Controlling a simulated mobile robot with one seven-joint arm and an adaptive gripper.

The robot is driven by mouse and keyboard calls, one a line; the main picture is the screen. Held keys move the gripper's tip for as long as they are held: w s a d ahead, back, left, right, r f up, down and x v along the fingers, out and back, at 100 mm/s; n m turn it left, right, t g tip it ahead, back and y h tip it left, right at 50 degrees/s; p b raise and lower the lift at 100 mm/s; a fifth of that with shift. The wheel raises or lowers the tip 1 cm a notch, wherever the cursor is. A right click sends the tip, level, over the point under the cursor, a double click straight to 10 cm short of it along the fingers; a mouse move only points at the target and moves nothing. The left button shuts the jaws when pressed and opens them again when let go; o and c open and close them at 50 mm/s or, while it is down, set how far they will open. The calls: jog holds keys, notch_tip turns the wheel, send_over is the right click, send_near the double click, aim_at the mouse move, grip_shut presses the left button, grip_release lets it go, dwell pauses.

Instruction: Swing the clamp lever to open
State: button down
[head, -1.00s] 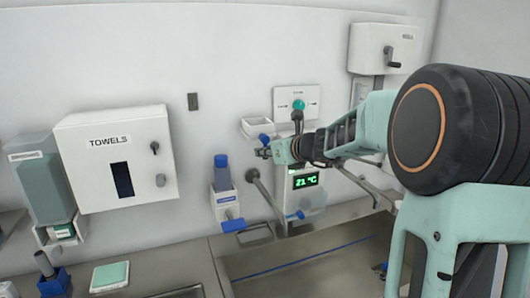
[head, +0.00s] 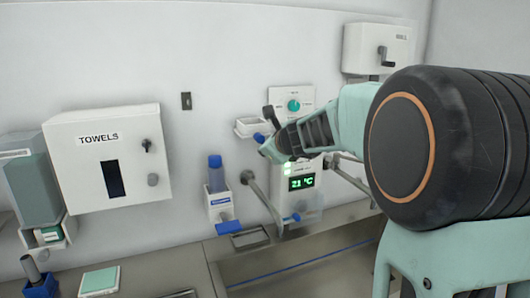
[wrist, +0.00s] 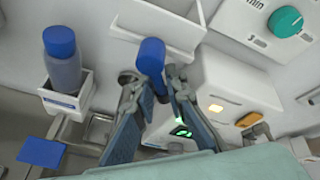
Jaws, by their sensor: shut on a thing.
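My gripper (wrist: 155,78) is shut on this lever, one finger on each side. In the head view the blue lever (head: 259,138) shows as a small blue end just under the white tray (head: 250,127), beside my gripper (head: 268,151). My gripper and wrist hide the rest of the lever and its pivot there.
A blue-capped bottle (head: 216,174) in a holder with a blue tab (head: 229,227) is to the left. A teal dial (head: 294,106) and a lit temperature display (head: 302,183) are close by. Metal bars (head: 262,200) project below, over a steel sink (head: 325,252).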

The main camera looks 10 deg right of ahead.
jog(key=shift+d, duration=0.15)
dwell(0.4)
jog(key=c, duration=2)
grip_release()
jog(key=shift+r, duration=0.1)
jog(key=shift+o, duration=0.2)
